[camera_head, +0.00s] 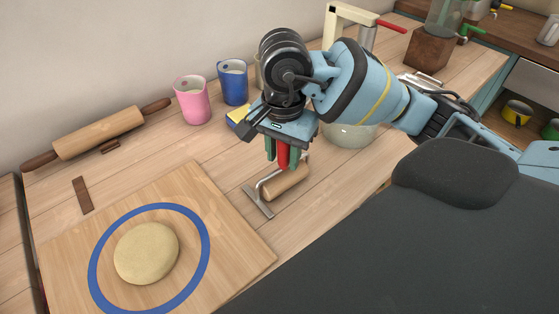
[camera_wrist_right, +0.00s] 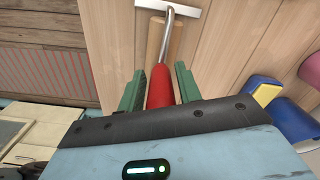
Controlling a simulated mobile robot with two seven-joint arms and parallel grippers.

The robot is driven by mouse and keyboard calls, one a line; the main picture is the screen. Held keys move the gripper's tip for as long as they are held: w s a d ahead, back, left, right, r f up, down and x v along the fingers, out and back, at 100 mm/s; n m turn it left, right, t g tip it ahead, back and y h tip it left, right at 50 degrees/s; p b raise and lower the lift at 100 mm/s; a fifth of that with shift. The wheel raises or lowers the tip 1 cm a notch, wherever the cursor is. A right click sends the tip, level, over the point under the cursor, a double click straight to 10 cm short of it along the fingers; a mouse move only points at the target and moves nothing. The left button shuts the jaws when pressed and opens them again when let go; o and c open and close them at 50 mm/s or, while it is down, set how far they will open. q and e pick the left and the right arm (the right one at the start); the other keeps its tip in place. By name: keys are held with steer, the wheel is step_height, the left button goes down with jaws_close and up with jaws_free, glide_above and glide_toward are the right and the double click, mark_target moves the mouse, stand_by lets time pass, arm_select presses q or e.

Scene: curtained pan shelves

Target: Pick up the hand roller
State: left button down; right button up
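The hand roller has a red handle (camera_head: 283,155), a wooden roller (camera_head: 287,182) and a metal crossbar (camera_head: 258,202). It rests on the wooden counter with its handle pointing up. My right gripper (camera_head: 282,158) is above it, pointing down, with its green fingers on either side of the handle. In the right wrist view the red handle (camera_wrist_right: 160,88) lies between the two fingers (camera_wrist_right: 159,90), with narrow gaps beside it, so the gripper looks open. The wooden roller shows partly behind the metal stem (camera_wrist_right: 166,35). My left gripper is not in view.
A board (camera_head: 230,250) with dough (camera_head: 146,252) inside a blue ring lies left of the roller. A yellow sponge (camera_head: 238,116), a pink cup (camera_head: 192,100) and a blue cup (camera_head: 233,82) stand behind. A bowl (camera_head: 350,137) is to the right. A rolling pin (camera_head: 98,135) lies far left.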

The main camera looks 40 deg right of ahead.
jaws_close()
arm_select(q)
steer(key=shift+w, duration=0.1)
arm_select(e)
steer(key=shift+r, duration=0.1)
